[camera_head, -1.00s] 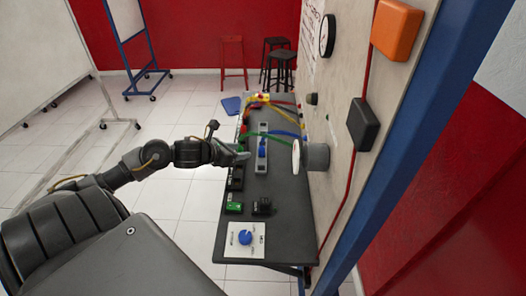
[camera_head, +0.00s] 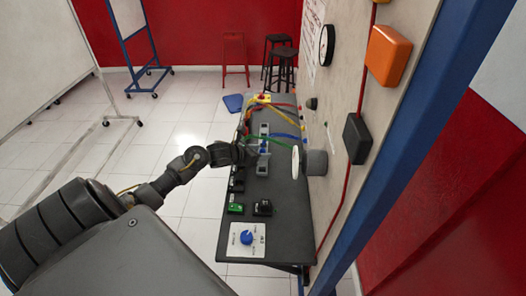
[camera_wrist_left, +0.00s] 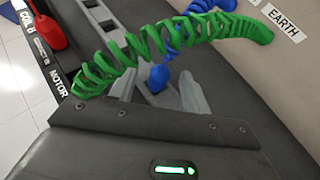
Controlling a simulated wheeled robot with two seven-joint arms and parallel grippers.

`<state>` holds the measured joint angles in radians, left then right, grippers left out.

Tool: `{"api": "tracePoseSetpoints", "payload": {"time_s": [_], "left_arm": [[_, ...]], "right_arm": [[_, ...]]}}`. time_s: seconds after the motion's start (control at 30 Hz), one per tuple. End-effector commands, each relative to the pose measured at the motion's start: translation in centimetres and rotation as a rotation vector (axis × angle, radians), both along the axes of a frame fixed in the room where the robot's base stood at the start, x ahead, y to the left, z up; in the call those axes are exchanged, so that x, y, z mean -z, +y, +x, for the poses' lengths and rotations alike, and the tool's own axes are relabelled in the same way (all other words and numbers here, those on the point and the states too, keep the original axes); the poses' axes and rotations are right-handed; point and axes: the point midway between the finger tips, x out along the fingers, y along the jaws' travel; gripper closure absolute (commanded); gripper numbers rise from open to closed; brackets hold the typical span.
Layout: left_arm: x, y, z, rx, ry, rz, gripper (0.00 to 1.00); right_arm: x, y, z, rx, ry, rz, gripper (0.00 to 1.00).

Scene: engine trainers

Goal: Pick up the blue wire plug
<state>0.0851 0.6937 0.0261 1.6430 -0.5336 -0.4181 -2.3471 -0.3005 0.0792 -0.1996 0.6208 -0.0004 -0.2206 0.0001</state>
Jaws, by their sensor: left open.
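The blue wire plug (camera_wrist_left: 158,78) stands on the grey strip of the bench in the left wrist view, with its coiled blue wire rising behind it. My left gripper (camera_wrist_left: 170,92) is open, with its fingertips on either side of the plug's lower part. I cannot tell whether they touch it. In the head view my left gripper (camera_head: 258,149) is over the bench strip at the blue plug (camera_head: 264,146), largely covering that spot. A coiled green wire (camera_wrist_left: 150,45) crosses just beyond the fingers. My right gripper is not in view.
A red plug (camera_wrist_left: 48,30) stands near labels at the bench's left edge. The dark bench (camera_head: 278,190) runs along an upright panel (camera_head: 340,100) with a round dial and boxes. Yellow and red wires (camera_head: 265,99) lie at the far end. A blue knob (camera_head: 247,237) sits at the near end.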

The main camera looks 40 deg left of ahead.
Motion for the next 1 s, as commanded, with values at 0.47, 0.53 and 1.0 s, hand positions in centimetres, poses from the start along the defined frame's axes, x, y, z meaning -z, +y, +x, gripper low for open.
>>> {"api": "tracePoseSetpoints", "payload": {"time_s": [0.47, 0.53, 1.0], "left_arm": [[0.36, -0.10, 0.48, 0.000, 0.001, 0.001, 0.73], [0.35, -0.09, 0.47, 0.000, 0.001, 0.001, 0.82], [0.04, -0.06, 0.50, 0.001, -0.001, 0.002, 1.00]], "right_arm": [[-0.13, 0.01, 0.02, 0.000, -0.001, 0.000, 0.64], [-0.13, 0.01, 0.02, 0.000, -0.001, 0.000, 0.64], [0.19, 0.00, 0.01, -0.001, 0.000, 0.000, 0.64]]}}
